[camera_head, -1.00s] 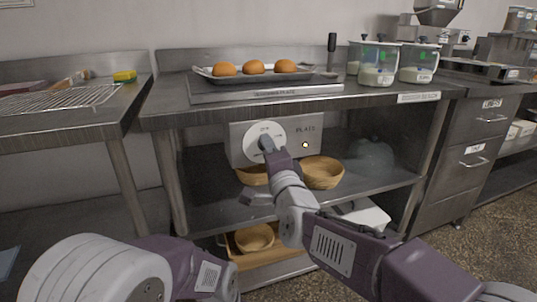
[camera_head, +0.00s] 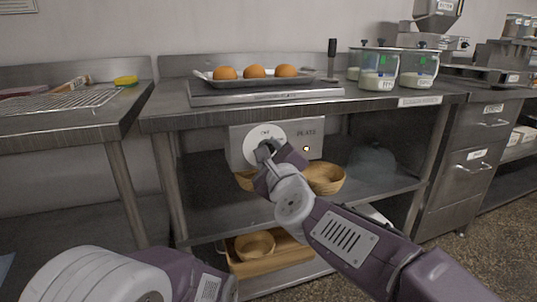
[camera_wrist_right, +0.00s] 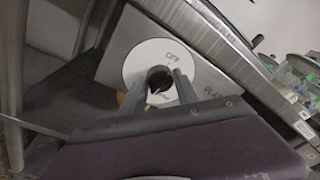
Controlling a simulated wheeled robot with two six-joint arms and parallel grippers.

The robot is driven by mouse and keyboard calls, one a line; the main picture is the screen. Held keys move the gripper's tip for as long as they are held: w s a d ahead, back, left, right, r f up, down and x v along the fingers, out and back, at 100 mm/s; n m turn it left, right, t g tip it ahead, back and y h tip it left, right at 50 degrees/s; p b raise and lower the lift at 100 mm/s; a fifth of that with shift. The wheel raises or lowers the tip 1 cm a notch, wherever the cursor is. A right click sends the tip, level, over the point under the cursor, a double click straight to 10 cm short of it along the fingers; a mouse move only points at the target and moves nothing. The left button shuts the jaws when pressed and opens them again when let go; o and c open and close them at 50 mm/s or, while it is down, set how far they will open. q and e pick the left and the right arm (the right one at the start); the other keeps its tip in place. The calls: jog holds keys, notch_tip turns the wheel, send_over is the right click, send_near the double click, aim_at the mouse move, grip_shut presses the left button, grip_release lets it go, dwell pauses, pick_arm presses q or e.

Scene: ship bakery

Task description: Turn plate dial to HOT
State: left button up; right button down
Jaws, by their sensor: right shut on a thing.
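The plate control box (camera_head: 310,131) hangs under the worktop, with a white round dial plate (camera_head: 277,128) on its left part. The dial plate also shows in the right wrist view (camera_wrist_right: 134,66), where OFF can be read at its top and smaller lettering is partly hidden. The dark knob (camera_wrist_right: 158,75) sits at the middle of the dial plate. My right gripper (camera_head: 266,150) is shut on the knob, with one finger on each side in the wrist view. My left gripper is out of view.
A small lamp (camera_head: 306,149) glows on the box. Above, a tray (camera_head: 210,77) of buns rests on the warming plate (camera_head: 258,96). A wicker basket (camera_head: 326,180) stands on the shelf below, close to my right wrist. Measuring jugs (camera_head: 379,70) stand at the right.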

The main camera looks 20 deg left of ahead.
jog(key=shift+m+g, duration=0.3)
jog(key=shift+m, duration=1.5)
jog(key=c, duration=0.9)
grip_release()
jog(key=v, duration=0.9)
jog(key=shift+p, duration=0.35)
